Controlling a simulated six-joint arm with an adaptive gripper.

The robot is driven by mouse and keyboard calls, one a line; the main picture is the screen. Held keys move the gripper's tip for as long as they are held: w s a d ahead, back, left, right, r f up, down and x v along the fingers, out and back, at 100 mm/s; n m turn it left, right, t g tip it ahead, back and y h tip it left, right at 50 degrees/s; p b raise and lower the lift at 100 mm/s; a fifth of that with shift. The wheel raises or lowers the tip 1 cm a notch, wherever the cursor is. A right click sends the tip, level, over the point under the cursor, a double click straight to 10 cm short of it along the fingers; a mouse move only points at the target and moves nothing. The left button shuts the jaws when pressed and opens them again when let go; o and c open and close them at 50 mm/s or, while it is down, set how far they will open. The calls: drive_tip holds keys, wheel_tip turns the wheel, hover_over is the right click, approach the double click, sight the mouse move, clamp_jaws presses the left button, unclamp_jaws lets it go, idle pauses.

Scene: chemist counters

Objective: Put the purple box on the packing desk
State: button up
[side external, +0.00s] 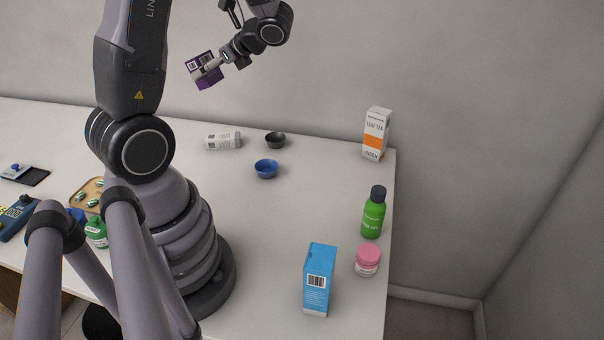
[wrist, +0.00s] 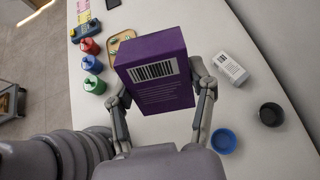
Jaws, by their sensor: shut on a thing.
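The purple box (side external: 207,78) has a white barcode label and is held up in the air above the back of the counter in the side view. My gripper (side external: 213,70) is shut on it. In the wrist view the purple box (wrist: 158,91) fills the space between the two fingers of my gripper (wrist: 160,98), with its barcode side facing the camera. The white counter (side external: 300,200) lies below. I cannot tell which surface is the packing desk.
A tea carton (side external: 375,134), green bottle (side external: 373,213), pink jar (side external: 368,261) and blue box (side external: 319,279) stand at right. A tray (wrist: 122,38) and small bottles (wrist: 92,64) are at left.

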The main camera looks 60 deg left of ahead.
sight(228, 183)
drive_tip(key=shift+a+r+m+t+y, duration=0.15)
drive_tip(key=shift+a+m+t+y, duration=0.2)
drive_tip(key=shift+m+y, duration=0.25)
drive_tip(key=shift+a+r+m+t+y, duration=0.15)
drive_tip(key=shift+a+m+t+y, duration=0.15)
drive_tip(key=shift+m+y, duration=0.25)
wheel_tip(228, 183, down, 26)
drive_tip(key=y, duration=0.1)
drive_tip(key=g+y, duration=0.1)
drive_tip(key=y, duration=0.1)
drive_tip(key=shift+a+f+m+y, duration=0.1)
drive_tip(key=shift+f+m+y, duration=0.05)
drive_tip(key=shift+m+y, duration=0.1)
drive_tip(key=shift+f+t, duration=0.25)
drive_tip(key=shift+f, duration=1.55)
drive_tip(key=o, duration=1.1)
drive_tip(key=shift+f, duration=0.1)
drive_tip(key=shift+o, duration=0.2)
